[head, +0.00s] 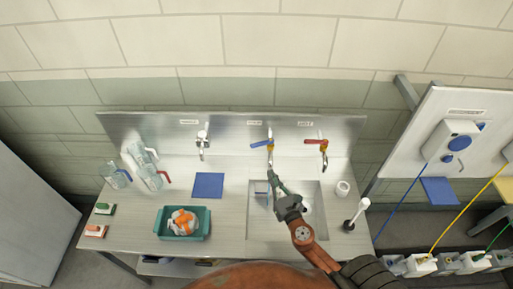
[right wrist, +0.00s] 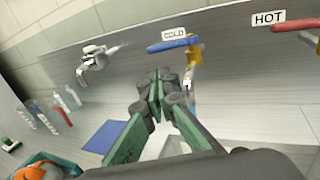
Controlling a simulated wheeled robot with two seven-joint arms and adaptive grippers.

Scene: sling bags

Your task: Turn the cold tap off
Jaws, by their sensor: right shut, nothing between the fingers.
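The cold tap has a blue lever (head: 262,143) and a brass-coloured body, on the steel backsplash under a COLD label. In the right wrist view its blue lever (right wrist: 172,46) points left from the yellow body (right wrist: 194,54). My right gripper (head: 272,176) is shut and empty, in front of and below the cold tap, over the sink. In the right wrist view my right gripper (right wrist: 158,88) shows green fingers, apart from the lever. Whether water runs from the spout is unclear. My left gripper is not in view.
The hot tap (head: 317,142) with a red lever is to the right; a grey tap (head: 202,139) is to the left. The sink (head: 314,220) lies below. A blue mat (head: 208,186), a teal tray (head: 162,221) and clear bottles (head: 148,172) stand left. A white cup (head: 342,188) stands right.

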